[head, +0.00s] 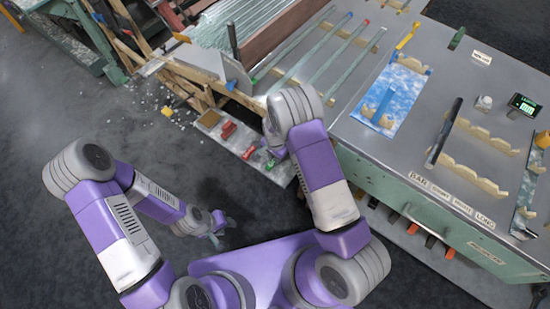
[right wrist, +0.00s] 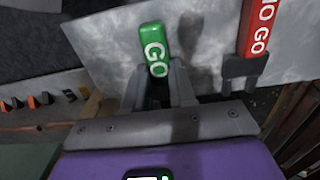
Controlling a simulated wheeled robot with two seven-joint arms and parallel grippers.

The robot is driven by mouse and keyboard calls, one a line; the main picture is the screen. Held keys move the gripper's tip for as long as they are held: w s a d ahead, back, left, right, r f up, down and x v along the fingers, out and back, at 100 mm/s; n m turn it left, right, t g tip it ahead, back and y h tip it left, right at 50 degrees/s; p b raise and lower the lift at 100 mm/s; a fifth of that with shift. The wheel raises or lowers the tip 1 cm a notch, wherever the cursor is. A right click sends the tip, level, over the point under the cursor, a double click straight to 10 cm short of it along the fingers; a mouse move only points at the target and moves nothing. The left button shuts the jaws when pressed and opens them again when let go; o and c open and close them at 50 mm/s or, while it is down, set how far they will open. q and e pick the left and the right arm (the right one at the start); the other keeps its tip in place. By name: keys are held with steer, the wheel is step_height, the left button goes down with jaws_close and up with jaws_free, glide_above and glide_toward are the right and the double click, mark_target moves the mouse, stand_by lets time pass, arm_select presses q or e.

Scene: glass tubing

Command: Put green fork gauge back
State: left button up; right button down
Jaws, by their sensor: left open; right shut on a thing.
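The green fork gauge (right wrist: 153,45), a green handle marked GO, is between the fingers of my right gripper (right wrist: 157,88) in the right wrist view. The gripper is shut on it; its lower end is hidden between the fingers. In the head view a small green end of it (head: 270,164) shows beside my right gripper (head: 274,149), over the grey plate by the bench's left end. A red gauge marked NO GO (right wrist: 259,28) with a dark forked end is apart, to the right in the right wrist view. My left gripper (head: 219,231) is open and empty above the dark floor.
Another red piece (head: 228,130) lies on the plate. Wooden slats (head: 190,80) and white shards (head: 167,111) are beside it. The bench (head: 385,170) carries glass tubes (head: 335,55), wooden racks (head: 470,165) and a digital readout (head: 524,104). Floor at left is mostly clear.

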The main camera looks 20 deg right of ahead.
steer(key=c, duration=0.9)
jaws_free()
steer(key=shift+c, duration=0.2)
